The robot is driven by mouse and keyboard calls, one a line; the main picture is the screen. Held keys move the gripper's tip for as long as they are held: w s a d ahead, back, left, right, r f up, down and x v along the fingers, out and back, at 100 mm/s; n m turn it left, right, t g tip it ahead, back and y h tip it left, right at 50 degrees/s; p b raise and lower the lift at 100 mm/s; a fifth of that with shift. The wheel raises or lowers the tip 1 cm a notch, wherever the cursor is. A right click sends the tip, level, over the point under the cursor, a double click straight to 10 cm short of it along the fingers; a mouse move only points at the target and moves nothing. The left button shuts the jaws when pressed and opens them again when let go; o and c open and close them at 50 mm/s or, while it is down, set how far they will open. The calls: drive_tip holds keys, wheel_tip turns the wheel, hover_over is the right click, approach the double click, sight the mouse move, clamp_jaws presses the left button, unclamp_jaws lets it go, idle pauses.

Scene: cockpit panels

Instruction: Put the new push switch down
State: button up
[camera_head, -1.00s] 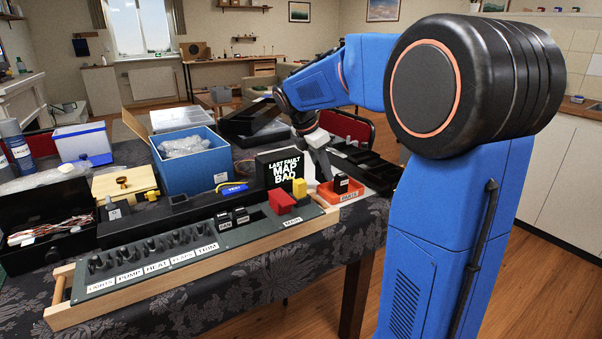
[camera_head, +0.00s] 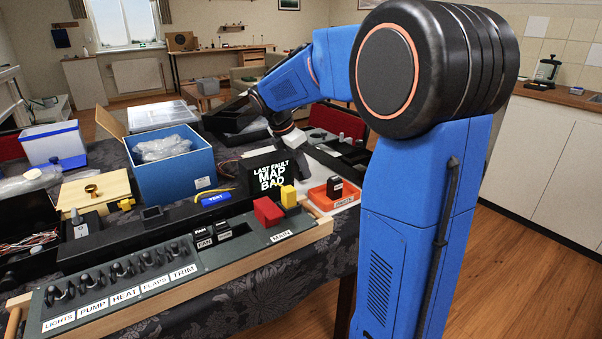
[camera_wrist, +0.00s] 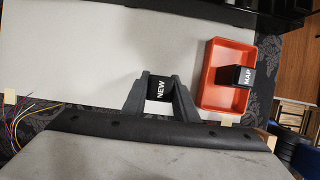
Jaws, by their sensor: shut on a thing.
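The new push switch (camera_wrist: 160,90) is a small black block with "NEW" in white letters. In the wrist view it sits between the two fingers of my gripper (camera_wrist: 159,79), which is shut on it over the pale mat (camera_wrist: 80,50). Whether it touches the mat I cannot tell.
An orange-red tray (camera_wrist: 210,98) lies right of my gripper, with a black "MAP" switch (camera_wrist: 236,75) in it. The switch panel (camera_head: 150,283) with red and yellow guards is in front. A blue box (camera_head: 175,183) stands left. The mat left of my gripper looks clear.

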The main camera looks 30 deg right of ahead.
drive_tip(key=shift+f, duration=0.85)
drive_tip(key=shift+f, duration=0.15)
drive_tip(key=o, duration=1.1)
drive_tip(key=shift+c, duration=0.2)
drive_tip(key=v, duration=1.2)
drive_tip(key=shift+s, duration=0.15)
